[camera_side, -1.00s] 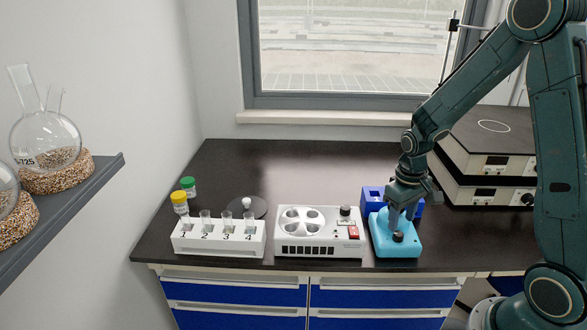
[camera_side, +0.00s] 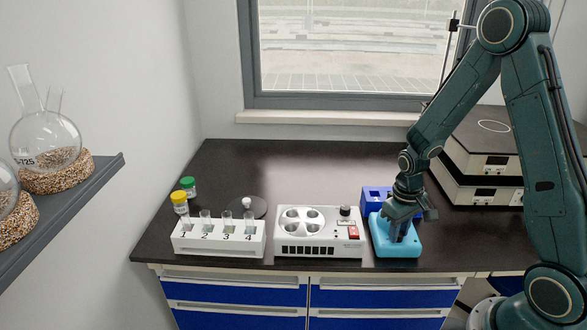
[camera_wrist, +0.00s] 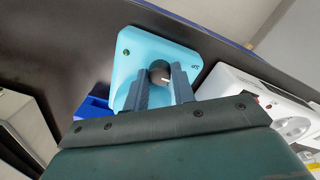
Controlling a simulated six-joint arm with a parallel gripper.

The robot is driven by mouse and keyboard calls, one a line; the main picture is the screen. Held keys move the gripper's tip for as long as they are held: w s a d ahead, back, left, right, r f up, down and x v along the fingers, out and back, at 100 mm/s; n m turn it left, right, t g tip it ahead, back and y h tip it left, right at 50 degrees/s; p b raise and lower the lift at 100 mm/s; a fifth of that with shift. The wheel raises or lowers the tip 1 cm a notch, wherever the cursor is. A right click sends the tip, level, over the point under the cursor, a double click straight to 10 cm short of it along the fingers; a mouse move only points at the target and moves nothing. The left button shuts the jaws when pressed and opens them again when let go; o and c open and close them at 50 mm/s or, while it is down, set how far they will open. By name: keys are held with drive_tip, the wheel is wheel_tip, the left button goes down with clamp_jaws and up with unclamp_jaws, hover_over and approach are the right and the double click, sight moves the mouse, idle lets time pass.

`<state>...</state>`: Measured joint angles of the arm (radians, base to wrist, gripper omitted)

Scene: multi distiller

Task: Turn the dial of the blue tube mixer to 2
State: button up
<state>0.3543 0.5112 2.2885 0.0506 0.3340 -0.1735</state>
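The blue tube mixer (camera_side: 384,247) is a light blue box at the right front of the bench; it also shows in the wrist view (camera_wrist: 150,46). Its round black dial (camera_wrist: 159,72) has a short white mark on its lower right side in the wrist view. My gripper (camera_wrist: 163,80) points down at the mixer with its fingers apart, one on each side of the dial. I cannot tell whether they touch it. In the side view my gripper (camera_side: 404,232) hides the dial. The number markings are too small to read.
A white centrifuge-like device (camera_side: 320,246) stands close to the mixer's left. Left of it is a white rack (camera_side: 218,243) with several tubes. A dark blue block (camera_side: 374,196) sits just behind the mixer. Stacked white instruments (camera_side: 487,165) stand at the back right. The bench behind is clear.

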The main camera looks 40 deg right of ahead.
drive_tip(key=c, duration=0.4)
drive_tip(key=shift+m, duration=0.4)
drive_tip(key=m, duration=0.6)
drive_tip(key=shift+w, duration=0.1)
drive_tip(key=m, duration=0.4)
drive_tip(key=shift+m, duration=0.4)
drive_tip(key=m, duration=0.4)
drive_tip(key=shift+d+m+y, duration=0.1)
drive_tip(key=shift+m+y, duration=0.2)
drive_tip(key=shift+m, duration=0.1)
